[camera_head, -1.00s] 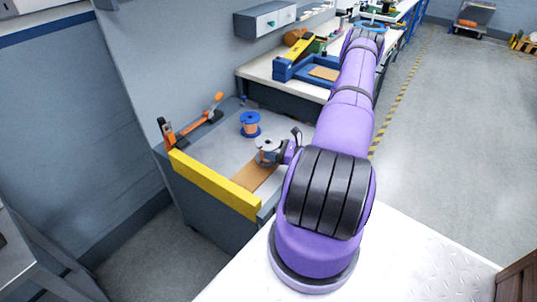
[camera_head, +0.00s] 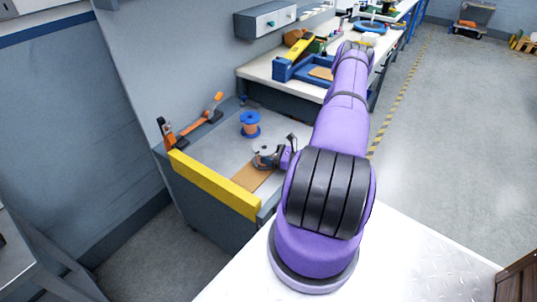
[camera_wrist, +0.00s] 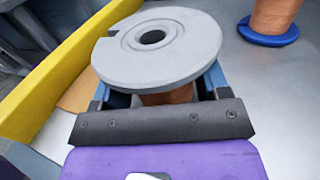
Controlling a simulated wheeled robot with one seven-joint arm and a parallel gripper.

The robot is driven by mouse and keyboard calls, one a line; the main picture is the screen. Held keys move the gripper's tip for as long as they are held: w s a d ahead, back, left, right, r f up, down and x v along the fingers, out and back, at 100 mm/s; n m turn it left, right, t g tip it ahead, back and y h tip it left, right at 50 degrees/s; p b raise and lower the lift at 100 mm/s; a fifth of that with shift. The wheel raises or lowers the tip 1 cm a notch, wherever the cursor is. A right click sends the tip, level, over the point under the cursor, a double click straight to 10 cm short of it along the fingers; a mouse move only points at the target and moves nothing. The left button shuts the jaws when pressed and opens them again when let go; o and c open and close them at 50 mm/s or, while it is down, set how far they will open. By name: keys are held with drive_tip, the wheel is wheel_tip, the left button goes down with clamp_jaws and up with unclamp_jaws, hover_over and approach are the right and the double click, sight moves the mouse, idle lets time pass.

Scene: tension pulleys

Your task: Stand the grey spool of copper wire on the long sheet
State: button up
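The grey spool (camera_head: 266,150) of copper wire is upright at the far end of the long brown sheet (camera_head: 251,178). In the wrist view its grey top flange (camera_wrist: 155,45) fills the upper middle, and a little copper winding shows below it. My gripper (camera_head: 277,158) reaches in from the right in the head view. In the wrist view my gripper (camera_wrist: 160,88) has its fingers on both sides of the winding, under the flange, shut on the spool. The lower flange is mostly hidden, and I cannot tell whether it touches the sheet. The sheet's near part is bare.
A blue-flanged copper spool (camera_head: 250,124) stands behind on the metal bench top. A yellow rail (camera_head: 213,184) borders the bench's near left edge. An orange-and-black tool (camera_head: 190,125) lies along the wall side. Bare metal lies between the spools.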

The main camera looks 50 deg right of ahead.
drive_tip(key=o, duration=0.3)
drive_tip(key=shift+r, duration=0.15)
